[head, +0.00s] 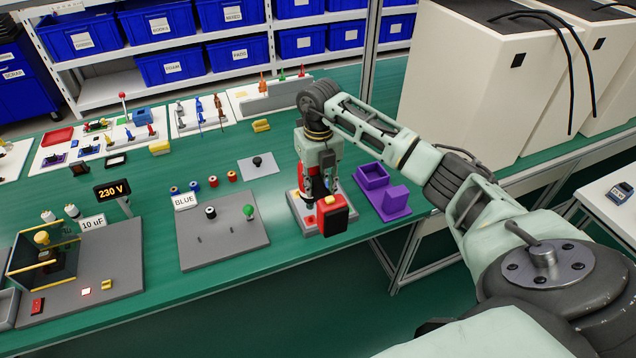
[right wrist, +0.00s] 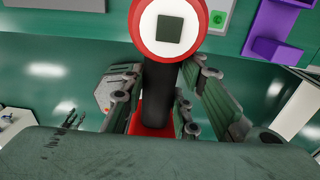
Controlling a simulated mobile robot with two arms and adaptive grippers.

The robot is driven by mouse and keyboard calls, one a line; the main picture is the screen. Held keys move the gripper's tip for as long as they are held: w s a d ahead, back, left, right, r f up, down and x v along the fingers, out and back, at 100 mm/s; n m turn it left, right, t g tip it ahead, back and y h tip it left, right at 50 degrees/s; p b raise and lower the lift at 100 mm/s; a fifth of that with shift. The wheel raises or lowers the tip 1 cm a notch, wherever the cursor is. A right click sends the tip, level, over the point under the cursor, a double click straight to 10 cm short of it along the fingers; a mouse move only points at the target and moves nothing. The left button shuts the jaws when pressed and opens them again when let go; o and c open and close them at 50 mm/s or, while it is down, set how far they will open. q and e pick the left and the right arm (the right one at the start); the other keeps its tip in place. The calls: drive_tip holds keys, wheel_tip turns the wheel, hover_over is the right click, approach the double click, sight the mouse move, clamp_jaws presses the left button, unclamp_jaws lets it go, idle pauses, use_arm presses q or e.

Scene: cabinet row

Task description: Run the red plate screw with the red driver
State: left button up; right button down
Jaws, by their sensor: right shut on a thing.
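The red driver (head: 333,218) hangs in my right gripper (head: 319,185) in the head view, its red block low at the front. In the right wrist view the driver shows a red and white round end (right wrist: 168,28) with a dark square and a black grip between the fingers of my right gripper (right wrist: 160,95), which is shut on it. A small light grey plate (head: 297,205) lies under the driver, with a red spot (head: 309,219) on it. The driver and gripper cover much of this plate. I cannot tell whether the driver touches a screw. My left gripper is not in view.
A purple holder (head: 384,197) stands right of the driver. A grey board (head: 222,240) marked BLUE with a green knob lies to the left. Large cream cabinets (head: 480,90) are at the back right.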

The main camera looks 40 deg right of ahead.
drive_tip(key=shift+f+b, duration=1.45)
drive_tip(key=shift+f, duration=0.65)
drive_tip(key=shift+w+f, duration=0.1)
drive_tip(key=shift+f, duration=0.15)
drive_tip(key=shift+f+b, duration=0.6)
drive_tip(key=shift+f, duration=0.05)
drive_tip(key=shift+s+f+b, duration=0.2)
drive_tip(key=shift+f+b, duration=0.1)
idle(0.9)
drive_tip(key=shift+r, duration=0.1)
drive_tip(key=shift+w+r+p, duration=0.15)
drive_tip(key=shift+r+p, duration=1.6)
drive_tip(key=shift+r, duration=0.75)
